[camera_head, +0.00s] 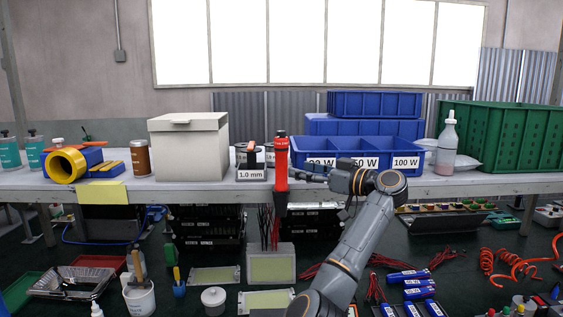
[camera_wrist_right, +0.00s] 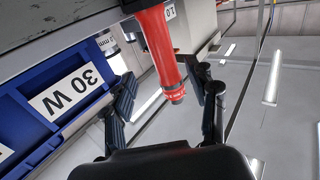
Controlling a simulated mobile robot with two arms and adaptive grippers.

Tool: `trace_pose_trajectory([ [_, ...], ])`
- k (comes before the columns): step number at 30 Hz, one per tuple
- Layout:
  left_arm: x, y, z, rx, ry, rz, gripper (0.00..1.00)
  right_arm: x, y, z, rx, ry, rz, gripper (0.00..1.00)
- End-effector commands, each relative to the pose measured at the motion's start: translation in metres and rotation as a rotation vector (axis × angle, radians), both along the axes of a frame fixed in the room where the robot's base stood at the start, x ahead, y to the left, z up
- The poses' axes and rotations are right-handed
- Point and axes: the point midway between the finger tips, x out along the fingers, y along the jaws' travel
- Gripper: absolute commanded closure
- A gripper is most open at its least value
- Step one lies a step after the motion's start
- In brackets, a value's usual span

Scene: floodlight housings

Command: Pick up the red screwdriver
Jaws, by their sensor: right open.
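The red screwdriver (camera_head: 281,172) is upright in the head view, in front of the workbench's front edge, with a dark band near its top. In the right wrist view its red handle (camera_wrist_right: 157,45) reaches down from the top between the two fingers. My right gripper (camera_head: 312,172) comes from the right, close beside the screwdriver. In the right wrist view the gripper (camera_wrist_right: 168,98) is open, with a finger on each side of the handle's end and visible space around it. What supports the screwdriver is not clear. My left gripper is not in view.
Blue bins (camera_head: 370,153) with wattage labels stand behind my right gripper. A spool (camera_head: 251,160) on a "1.0 mm" stand and a white box (camera_head: 190,148) are to the left. A green crate (camera_head: 505,135) and a bottle (camera_head: 447,145) are to the right. Parts crowd the lower area.

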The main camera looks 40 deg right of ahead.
Motion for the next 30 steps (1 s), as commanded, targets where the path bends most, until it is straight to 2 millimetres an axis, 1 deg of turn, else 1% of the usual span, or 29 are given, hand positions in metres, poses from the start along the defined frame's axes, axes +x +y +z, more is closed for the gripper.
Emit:
trace_pose_trajectory([
  [1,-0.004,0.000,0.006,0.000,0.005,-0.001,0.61,0.007,0.002,0.003,0.003,0.000,0.002,0.42],
  [2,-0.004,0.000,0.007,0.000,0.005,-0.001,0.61,0.010,0.002,0.002,0.002,0.000,0.002,0.42],
  [4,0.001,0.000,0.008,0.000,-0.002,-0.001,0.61,0.015,0.003,0.001,0.002,0.001,0.001,0.42],
  [8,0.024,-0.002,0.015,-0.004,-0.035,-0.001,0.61,0.021,0.005,0.003,0.001,0.000,0.000,0.42],
  [10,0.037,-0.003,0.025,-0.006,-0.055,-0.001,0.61,0.028,0.008,0.007,0.003,0.001,0.002,0.42],
  [12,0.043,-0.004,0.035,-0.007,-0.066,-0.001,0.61,0.037,0.012,0.011,0.003,0.000,0.003,0.42],
  [15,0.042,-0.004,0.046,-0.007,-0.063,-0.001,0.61,0.048,0.017,0.013,0.004,0.001,0.003,0.42],
  [19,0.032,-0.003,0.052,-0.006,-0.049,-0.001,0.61,0.063,0.019,0.009,0.003,0.002,0.002,0.42],
  [24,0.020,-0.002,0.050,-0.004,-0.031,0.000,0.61,0.067,0.018,0.006,0.000,0.001,-0.001,0.42],
  [27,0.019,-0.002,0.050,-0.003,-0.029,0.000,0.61,0.067,0.018,0.006,0.000,0.001,-0.001,0.42],
  [28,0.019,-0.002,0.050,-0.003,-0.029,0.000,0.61,0.067,0.018,0.006,0.000,0.001,-0.001,0.44],
  [29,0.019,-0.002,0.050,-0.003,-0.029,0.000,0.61,0.067,0.018,0.006,0.000,0.001,-0.001,0.50],
  [30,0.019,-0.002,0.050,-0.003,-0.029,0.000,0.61,0.067,0.018,0.006,0.000,0.001,-0.001,0.59],
])
